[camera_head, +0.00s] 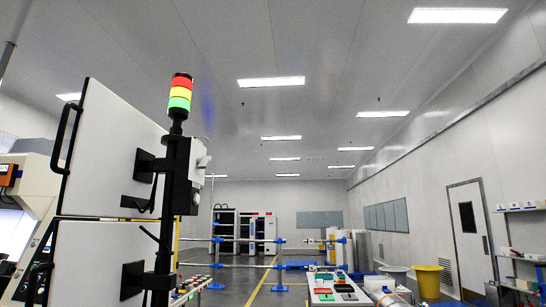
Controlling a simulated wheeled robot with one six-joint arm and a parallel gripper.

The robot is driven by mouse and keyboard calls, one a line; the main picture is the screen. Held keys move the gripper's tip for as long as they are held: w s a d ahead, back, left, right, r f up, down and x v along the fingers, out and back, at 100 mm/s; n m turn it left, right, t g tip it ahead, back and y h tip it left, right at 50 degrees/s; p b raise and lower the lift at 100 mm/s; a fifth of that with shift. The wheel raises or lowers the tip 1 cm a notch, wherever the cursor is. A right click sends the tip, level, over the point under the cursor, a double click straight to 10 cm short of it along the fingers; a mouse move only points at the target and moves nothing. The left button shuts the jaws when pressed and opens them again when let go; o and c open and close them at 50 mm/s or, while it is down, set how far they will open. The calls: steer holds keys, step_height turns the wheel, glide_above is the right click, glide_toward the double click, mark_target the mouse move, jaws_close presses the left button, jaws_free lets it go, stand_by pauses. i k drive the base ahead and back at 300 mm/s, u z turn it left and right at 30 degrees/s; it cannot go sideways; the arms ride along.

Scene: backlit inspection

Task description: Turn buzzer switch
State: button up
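A stack light (180,95) with red, yellow and green bands stands on top of a black pole at left centre. Below it, a black box (183,175) is fixed to the pole. A pale knob-like part (201,161) sticks out from the box's right side. It may be the buzzer switch, but it is too small to tell its setting. My gripper does not show in this view, so its place relative to the box cannot be told.
White panels with black handles (105,150) stand left of the pole, joined by black brackets. Blue-jointed rails (250,240) cross behind. A table with coloured trays (325,295) is at bottom centre. A yellow bin (428,281) and shelves (525,245) stand at right.

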mark_target(203, 163)
steer(key=u, duration=0.9)
steer(key=k, duration=0.15)
steer(key=z, duration=1.65)
steer(key=i, duration=1.5)
steer(key=u, duration=0.8)
